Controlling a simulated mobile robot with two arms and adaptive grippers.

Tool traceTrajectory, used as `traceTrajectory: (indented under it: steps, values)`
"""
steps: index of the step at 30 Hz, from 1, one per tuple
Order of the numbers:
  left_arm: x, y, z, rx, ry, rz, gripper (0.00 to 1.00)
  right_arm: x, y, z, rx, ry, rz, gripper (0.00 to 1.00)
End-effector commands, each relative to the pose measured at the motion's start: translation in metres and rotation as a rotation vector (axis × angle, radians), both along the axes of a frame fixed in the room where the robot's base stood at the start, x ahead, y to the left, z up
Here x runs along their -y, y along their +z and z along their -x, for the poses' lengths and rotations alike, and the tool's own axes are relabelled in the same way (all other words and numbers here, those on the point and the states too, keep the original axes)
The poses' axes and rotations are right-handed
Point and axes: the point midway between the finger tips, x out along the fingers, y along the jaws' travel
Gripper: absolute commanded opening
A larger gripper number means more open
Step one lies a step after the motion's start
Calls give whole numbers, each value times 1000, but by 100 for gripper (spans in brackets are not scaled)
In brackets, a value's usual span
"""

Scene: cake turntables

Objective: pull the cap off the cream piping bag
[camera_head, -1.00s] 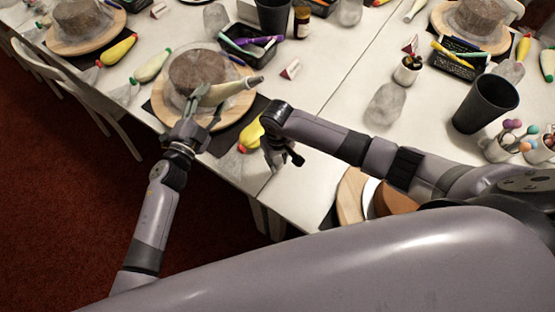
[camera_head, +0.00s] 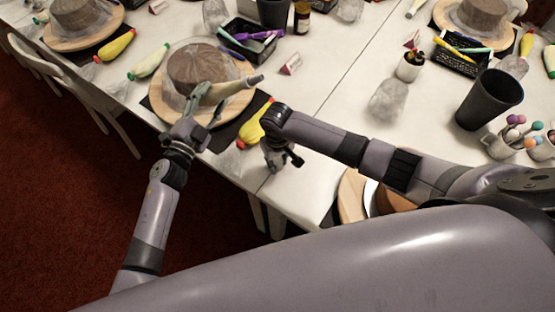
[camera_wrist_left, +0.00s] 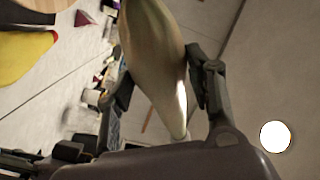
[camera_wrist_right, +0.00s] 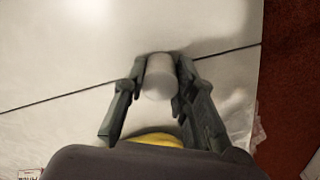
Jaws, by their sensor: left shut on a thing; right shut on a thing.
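The cream piping bag (camera_head: 226,90) is held by my left gripper (camera_head: 207,105) above a cake on a round board, its grey nozzle end pointing right. In the left wrist view the bag (camera_wrist_left: 155,60) sits between the two fingers. My right gripper (camera_head: 282,158) is to the right of and in front of the bag, apart from it and low by the table edge. In the right wrist view it is shut on a small white cylinder (camera_wrist_right: 161,78) that looks like the cap. In the head view that cap is hidden.
The covered cake (camera_head: 197,68) stands on a wooden board (camera_head: 157,108). A yellow piping bag (camera_head: 254,125) lies beside my right gripper. A black basket of tools (camera_head: 250,52) is behind the cake. A sign card (camera_head: 290,64) stands to its right, with free table around it.

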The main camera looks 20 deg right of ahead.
Motion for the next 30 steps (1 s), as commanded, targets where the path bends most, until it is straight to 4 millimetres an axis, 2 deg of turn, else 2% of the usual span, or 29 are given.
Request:
traceTrajectory:
  steps: [4, 5, 14, 23, 30]
  values:
    - [0, 1, 0, 2, -1, 2, 40, 0, -3, 0, -1, 0, 0, 0]
    - [0, 1, 0, 2, -1, 2, 40, 0, -2, 0, 0, 0, 0, 27]
    - [0, 1, 0, 2, -1, 2, 40, 0, -2, 0, 0, 0, 0, 47]
    - [0, 1, 0, 2, -1, 2, 40, 0, -2, 0, 0, 0, 0, 49]
    - [0, 15, 0, 2, -1, 2, 40, 0, 10, 0, -1, 0, 0, 49]
